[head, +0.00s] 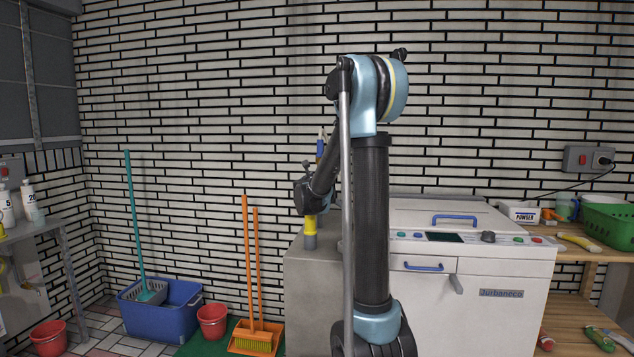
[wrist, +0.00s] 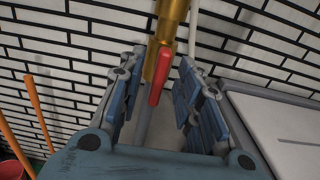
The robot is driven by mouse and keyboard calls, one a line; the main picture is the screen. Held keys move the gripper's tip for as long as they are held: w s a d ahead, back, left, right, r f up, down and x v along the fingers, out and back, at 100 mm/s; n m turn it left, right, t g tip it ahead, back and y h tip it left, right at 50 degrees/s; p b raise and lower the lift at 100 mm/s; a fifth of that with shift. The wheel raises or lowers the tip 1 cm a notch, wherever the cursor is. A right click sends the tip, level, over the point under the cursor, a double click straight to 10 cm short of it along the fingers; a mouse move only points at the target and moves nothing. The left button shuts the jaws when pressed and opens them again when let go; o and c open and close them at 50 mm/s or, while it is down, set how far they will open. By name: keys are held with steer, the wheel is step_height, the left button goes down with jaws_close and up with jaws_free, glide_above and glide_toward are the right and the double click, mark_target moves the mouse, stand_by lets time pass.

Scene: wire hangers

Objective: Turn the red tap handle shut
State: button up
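The red tap handle (wrist: 160,78) shows in the wrist view, lying roughly along the brass pipe (wrist: 174,28) it is fitted to. My gripper (wrist: 156,88) is open, one blue-grey finger on each side of the handle. Gaps show between both fingers and the handle, so I see no contact. In the head view my gripper (head: 305,192) is beside the washing machine, seen small and dark. A yellow fitting (head: 310,224) on a grey base is just below it. I cannot make out the red handle in the head view.
A white machine (head: 500,290) with a control panel stands to the right, its top (wrist: 285,130) close by in the wrist view. A brick wall (head: 210,120) is behind. Orange-handled brooms (head: 247,225) and a blue bucket (head: 160,312) stand on the left.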

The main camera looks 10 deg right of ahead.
steer(key=shift+x, duration=1.4)
jaws_close()
